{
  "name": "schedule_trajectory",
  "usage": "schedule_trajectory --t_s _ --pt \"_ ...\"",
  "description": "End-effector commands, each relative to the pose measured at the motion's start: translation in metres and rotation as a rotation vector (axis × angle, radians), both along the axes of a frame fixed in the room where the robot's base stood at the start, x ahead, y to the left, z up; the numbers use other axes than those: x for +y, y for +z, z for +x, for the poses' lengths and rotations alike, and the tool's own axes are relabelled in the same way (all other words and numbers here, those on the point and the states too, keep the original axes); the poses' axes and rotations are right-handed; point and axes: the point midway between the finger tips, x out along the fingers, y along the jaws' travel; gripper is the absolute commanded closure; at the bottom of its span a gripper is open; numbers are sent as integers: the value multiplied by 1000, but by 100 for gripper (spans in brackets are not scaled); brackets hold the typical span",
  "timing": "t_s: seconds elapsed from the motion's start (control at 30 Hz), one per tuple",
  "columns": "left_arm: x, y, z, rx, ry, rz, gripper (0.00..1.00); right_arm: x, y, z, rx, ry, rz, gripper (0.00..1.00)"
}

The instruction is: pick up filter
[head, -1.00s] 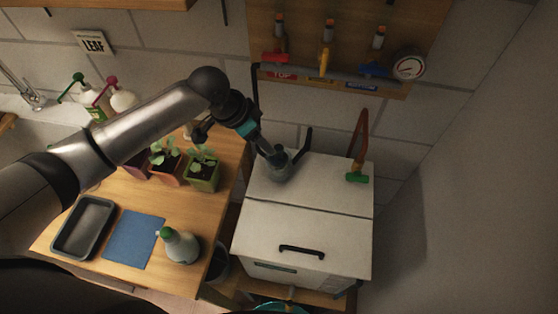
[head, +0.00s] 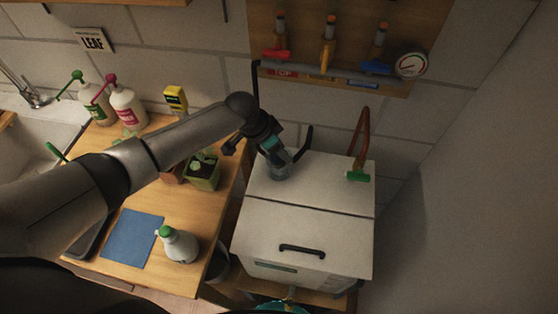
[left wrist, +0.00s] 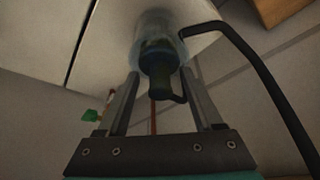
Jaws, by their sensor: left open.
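The filter (left wrist: 157,32), a clear bluish body with a dark lower part, shows in the left wrist view between my two fingers. In the head view the filter (head: 279,173) stands on the back part of the white box's lid (head: 330,192), partly hidden by my gripper. My right gripper is out of view.
A black bent pipe (left wrist: 247,65) runs close beside the filter. A green-ended hose (head: 358,175) meets the lid's right side. A valve board (head: 350,50) hangs behind.

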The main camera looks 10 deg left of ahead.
Motion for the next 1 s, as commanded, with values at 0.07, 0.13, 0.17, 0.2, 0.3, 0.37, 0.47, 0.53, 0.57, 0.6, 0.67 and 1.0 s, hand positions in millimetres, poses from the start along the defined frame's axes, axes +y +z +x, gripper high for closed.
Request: schedule_trajectory --t_s 0.07,0.13,0.17,0.2,0.3,0.37,0.47,0.53,0.57,0.6,0.67,1.0 --pt "0 0 0 -1 -1 0 33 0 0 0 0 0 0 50" --pt "0 0 0 -2 -1 0 33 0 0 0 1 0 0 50" --pt "0 0 0 -1 -1 0 33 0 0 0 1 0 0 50" --pt "0 0 0 -1 -1 0 33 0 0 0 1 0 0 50" --pt "0 0 0 -1 0 -1 44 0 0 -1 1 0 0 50" --pt "0 0 0 0 0 0 51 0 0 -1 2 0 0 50" --pt "0 0 0 0 0 0 62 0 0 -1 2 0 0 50" --pt "0 0 0 0 0 0 70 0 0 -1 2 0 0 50" --pt "0 0 0 0 0 0 73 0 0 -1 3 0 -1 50" --pt "0 0 0 0 0 0 78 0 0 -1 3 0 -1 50" --pt "0 0 0 0 0 0 84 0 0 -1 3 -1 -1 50" --pt "0 0 0 0 0 0 100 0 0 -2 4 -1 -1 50"
